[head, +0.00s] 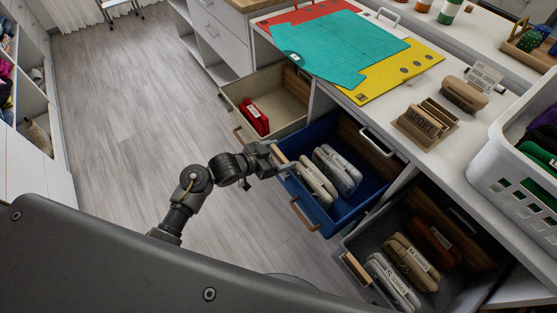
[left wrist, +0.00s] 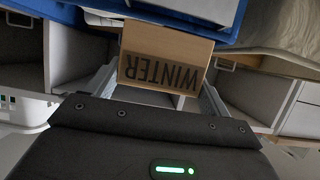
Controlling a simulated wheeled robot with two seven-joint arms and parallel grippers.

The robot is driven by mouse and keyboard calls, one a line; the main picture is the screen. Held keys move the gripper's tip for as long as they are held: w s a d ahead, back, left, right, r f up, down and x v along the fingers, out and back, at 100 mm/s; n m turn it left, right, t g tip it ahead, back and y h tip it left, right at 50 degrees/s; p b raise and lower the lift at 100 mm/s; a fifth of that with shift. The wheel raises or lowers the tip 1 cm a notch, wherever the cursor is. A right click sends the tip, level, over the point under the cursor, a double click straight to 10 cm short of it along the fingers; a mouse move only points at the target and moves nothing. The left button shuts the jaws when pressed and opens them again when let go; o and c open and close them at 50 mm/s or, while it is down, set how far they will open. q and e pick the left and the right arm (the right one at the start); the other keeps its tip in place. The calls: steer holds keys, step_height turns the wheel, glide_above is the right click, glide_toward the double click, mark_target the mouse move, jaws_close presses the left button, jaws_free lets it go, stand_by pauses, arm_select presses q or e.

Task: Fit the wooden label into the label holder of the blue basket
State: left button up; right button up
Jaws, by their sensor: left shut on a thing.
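The wooden label (left wrist: 165,58) is a light brown block with dark WINTER lettering, upside down in the left wrist view. My left gripper (head: 274,157) is shut on it, with a finger at each side of the label. The label is small in the head view (head: 280,154), at the front left corner of the blue basket (head: 343,212). The basket is pulled out and holds several pale folded items. Blue basket edges also show behind the label in the left wrist view (left wrist: 228,37). The label holder cannot be made out clearly. My right gripper is out of view.
A beige basket (head: 285,127) with a red item is open at the left of the blue one. A dark grey basket (head: 352,245) with several packs is open at the right. The counter above holds folders (head: 335,45), a SPORT block (head: 424,124) and a white crate (head: 506,172).

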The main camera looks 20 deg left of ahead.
mark_target(277, 161)
arm_select(q)
steer(key=f, duration=0.3)
steer(key=shift+w+f, duration=0.15)
steer(key=shift+w, duration=0.1)
steer(key=shift+f, duration=0.2)
steer(key=shift+b, duration=0.3)
steer(key=o, duration=0.5)
steer(key=shift+f, duration=0.15)
steer(key=o, duration=0.4)
steer(key=shift+r, duration=0.2)
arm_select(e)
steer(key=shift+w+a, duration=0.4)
